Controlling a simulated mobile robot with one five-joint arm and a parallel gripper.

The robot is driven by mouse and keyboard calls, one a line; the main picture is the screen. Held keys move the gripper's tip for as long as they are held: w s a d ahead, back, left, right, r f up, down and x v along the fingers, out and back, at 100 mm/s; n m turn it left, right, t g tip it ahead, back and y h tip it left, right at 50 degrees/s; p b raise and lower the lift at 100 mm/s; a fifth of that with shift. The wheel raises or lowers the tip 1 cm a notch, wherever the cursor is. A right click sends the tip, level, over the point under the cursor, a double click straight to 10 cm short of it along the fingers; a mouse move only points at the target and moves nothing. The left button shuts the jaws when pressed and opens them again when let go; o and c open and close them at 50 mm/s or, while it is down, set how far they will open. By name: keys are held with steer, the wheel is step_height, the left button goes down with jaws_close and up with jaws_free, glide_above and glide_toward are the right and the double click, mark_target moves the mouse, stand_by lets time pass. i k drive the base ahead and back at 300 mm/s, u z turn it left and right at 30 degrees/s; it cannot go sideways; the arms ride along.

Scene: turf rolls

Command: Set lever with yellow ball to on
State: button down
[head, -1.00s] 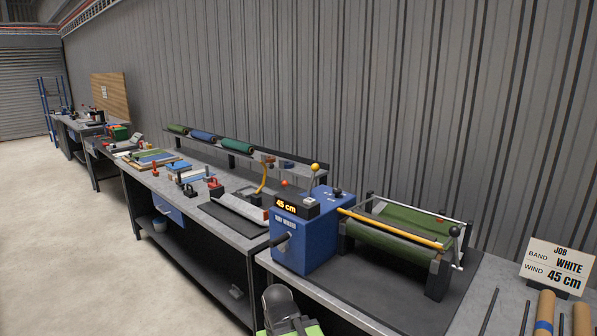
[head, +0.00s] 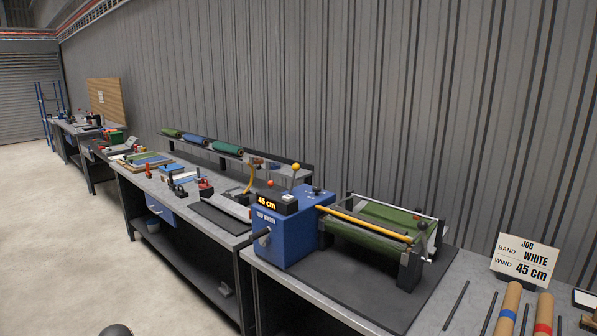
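The lever with the yellow ball (head: 295,167) stands up from the top of the blue turf winder (head: 283,238), behind its display. Its thin stem looks nearly upright, leaning slightly right. Any on or off marking is too small to read. The display (head: 277,202) reads "45 cm". A red-orange ball (head: 270,184) shows just left of the lever. A yellow bar and green turf (head: 365,237) lie on the roller frame to the right. My gripper is not in view.
A job sign (head: 525,258) reads band WHITE, wind 45 cm. Banded rolls (head: 508,309) and dark rods lie at the right front. Benches with tools and a shelf of turf rolls (head: 195,140) run left along the wall. The floor (head: 60,220) at left is clear.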

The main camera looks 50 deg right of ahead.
mark_target(296, 167)
steer(key=u, duration=0.15)
steer(key=k, duration=1.1)
steer(key=z, duration=0.85)
steer(key=i, duration=1)
steer(key=z, duration=0.05)
